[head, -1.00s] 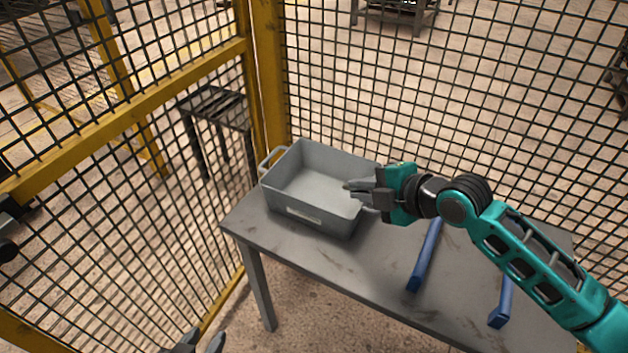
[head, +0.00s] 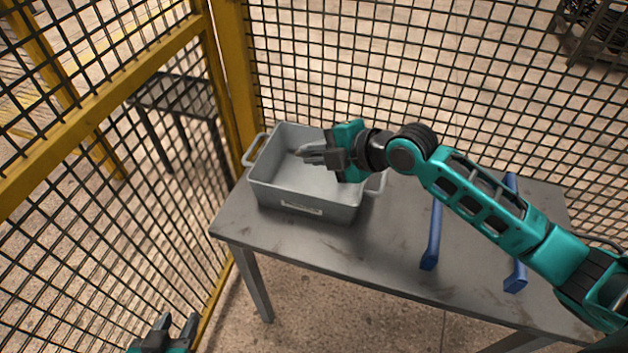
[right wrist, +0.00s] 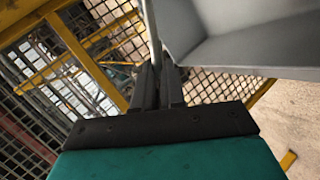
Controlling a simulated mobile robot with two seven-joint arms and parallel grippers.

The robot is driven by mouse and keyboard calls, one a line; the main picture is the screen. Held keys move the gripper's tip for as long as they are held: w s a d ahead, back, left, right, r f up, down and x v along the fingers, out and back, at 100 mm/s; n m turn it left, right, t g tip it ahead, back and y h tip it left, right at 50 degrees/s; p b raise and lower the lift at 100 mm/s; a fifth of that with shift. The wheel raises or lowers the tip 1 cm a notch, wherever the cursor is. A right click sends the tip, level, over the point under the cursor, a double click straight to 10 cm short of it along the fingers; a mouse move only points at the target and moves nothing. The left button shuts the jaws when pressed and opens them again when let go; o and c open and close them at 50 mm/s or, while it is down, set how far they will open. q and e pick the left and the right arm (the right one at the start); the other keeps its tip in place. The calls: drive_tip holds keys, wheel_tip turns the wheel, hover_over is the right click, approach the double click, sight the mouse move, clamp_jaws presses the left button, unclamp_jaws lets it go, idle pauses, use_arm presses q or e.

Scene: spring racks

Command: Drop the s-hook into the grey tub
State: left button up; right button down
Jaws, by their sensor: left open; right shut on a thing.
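The grey tub (head: 275,197) stands on a metal table, open at the top, with a handle at each end. It also fills the upper right of the right wrist view (right wrist: 235,55). My right gripper (head: 302,154) is over the tub's opening, its fingers pointing left. It is shut on the s-hook (right wrist: 152,25), which shows as a thin grey rod beyond the fingertips in the right wrist view. The hook is hard to make out in the head view. My left gripper (head: 176,324) is open and empty at the bottom left, away from the table.
The grey table (head: 370,250) has two blue bars (head: 433,235) (head: 515,270) on its right part. Mesh fencing with a yellow post (head: 232,80) runs behind and left of the table. The table's front middle is bare.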

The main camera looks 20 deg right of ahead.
wheel_tip(320, 180, down, 4)
drive_tip(key=b, duration=0.3)
drive_tip(key=shift+f, duration=0.15)
drive_tip(key=c, duration=1.1)
unclamp_jaws()
drive_tip(key=v, duration=1.2)
drive_tip(key=shift+s+d+r, duration=0.15)
drive_tip(key=shift+s+r, duration=0.1)
drive_tip(key=shift+r, duration=0.05)
